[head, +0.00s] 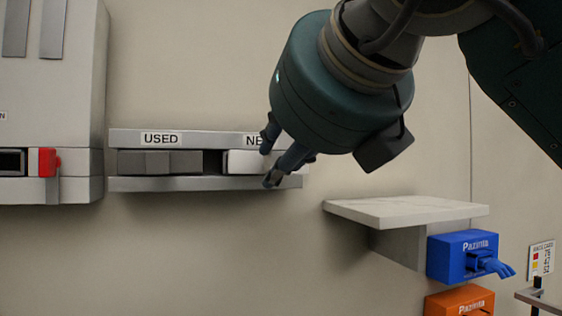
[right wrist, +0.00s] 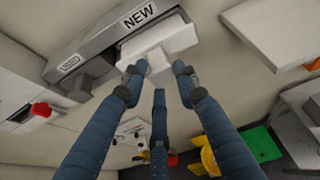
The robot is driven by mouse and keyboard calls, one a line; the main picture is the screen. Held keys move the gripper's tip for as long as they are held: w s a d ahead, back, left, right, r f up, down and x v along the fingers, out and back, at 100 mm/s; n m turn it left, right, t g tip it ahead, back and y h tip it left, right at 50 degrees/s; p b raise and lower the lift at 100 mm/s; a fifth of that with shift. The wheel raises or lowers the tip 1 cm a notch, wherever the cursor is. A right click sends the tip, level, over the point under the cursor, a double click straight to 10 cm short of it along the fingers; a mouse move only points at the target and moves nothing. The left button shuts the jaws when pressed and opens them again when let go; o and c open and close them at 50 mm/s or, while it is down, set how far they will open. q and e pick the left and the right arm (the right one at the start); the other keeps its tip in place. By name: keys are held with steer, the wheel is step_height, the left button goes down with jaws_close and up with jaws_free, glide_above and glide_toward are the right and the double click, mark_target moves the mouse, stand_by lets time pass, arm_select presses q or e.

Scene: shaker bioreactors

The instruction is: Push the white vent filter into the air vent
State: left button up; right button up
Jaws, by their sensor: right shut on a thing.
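The white vent filter (head: 245,162) sits in the NEW side of a grey wall rack (head: 150,184). In the right wrist view the filter (right wrist: 160,42) shows as a white block with a small tab facing me. My right gripper (head: 270,166) is at the filter's right part. Its fingers (right wrist: 158,72) are closed around the tab. They hide part of the filter in the head view. A dark rectangular opening (head: 11,163) in the grey cabinet at the far left may be the air vent. My left gripper is not in view.
A grey block (head: 160,162) sits in the rack's USED side. A red part (head: 48,161) is beside the cabinet's opening. A pale wall shelf (head: 400,211), a blue box (head: 460,257) and an orange box (head: 458,303) are at lower right. The wall below the rack is clear.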

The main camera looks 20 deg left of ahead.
steer(key=shift+s+d+b, duration=0.3)
steer(key=shift+s+d, duration=0.1)
steer(key=shift+d, duration=0.15)
steer(key=shift+d, duration=0.1)
steer(key=shift+s, duration=0.15)
steer(key=shift+s+d+b, duration=0.25)
steer(key=shift+s+b, duration=0.2)
steer(key=shift+s, duration=0.15)
steer(key=shift+s+d+b, duration=0.7)
steer(key=shift+s+d, duration=0.1)
steer(key=shift+s, duration=0.3)
